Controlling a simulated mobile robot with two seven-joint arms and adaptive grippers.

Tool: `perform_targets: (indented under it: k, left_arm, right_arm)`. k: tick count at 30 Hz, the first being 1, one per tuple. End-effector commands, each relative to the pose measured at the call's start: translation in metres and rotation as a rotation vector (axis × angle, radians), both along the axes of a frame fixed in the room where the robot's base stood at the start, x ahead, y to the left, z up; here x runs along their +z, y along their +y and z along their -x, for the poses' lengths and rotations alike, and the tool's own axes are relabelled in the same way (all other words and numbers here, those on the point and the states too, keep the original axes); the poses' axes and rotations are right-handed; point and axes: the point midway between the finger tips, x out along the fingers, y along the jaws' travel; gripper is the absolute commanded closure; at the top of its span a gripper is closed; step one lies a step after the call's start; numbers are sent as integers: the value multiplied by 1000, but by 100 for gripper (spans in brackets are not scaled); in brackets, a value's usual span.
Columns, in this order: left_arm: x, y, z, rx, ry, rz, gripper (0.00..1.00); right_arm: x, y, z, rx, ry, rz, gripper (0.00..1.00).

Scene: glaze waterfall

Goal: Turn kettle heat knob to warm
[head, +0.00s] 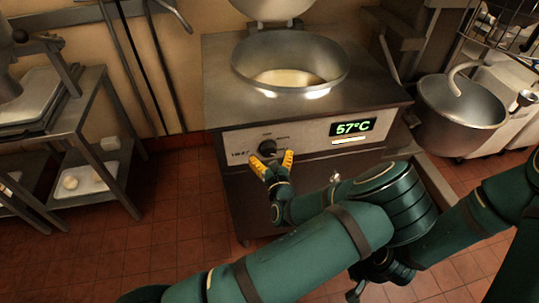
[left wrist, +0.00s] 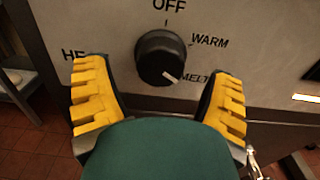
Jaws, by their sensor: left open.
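The black round heat knob (head: 267,147) is on the front panel of the steel kettle (head: 222,88). In the left wrist view the knob (left wrist: 160,57) has its white mark pointing down and right, towards the MELT label (left wrist: 196,79). The WARM label (left wrist: 210,41) is above that and OFF (left wrist: 169,6) is at the top. My left gripper (head: 272,163) is open with its yellow-padded fingers on either side of and just below the knob; I see no clear contact. My right gripper (head: 377,276) is low at the bottom, partly hidden, its fingers unclear.
The panel display (head: 353,127) reads 57°C. The kettle's round pot (head: 290,57) is open and holds pale liquid. A mixer bowl (head: 462,112) stands at the right. A steel shelf table (head: 80,110) is at the left. Tiled floor (head: 170,215) is clear between.

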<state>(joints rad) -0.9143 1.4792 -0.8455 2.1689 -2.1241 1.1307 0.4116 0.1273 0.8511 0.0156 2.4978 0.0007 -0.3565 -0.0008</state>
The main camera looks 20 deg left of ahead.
Motion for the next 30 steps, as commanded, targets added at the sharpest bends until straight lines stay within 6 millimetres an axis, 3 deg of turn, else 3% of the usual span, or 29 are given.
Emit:
perform_targets:
  k: [6, 14, 15, 21, 30]
  left_arm:
    - [0, 8, -12, 0, 1, -1, 17]
    - [0, 8, -13, 0, 1, 0, 17]
    - [0, 8, -13, 0, 1, 0, 21]
    - [0, 8, -13, 0, 1, 0, 88]
    - [1, 9, -13, 1, -10, 18, 89]
  right_arm:
    - [-3, 0, -1, -1, -2, 0, 53]
    - [-3, 0, -1, -1, -2, 0, 53]
    - [-3, 0, -1, -1, -2, 0, 53]
    - [-3, 0, -1, -1, -2, 0, 53]
    - [0, 0, 0, 0, -1, 0, 53]
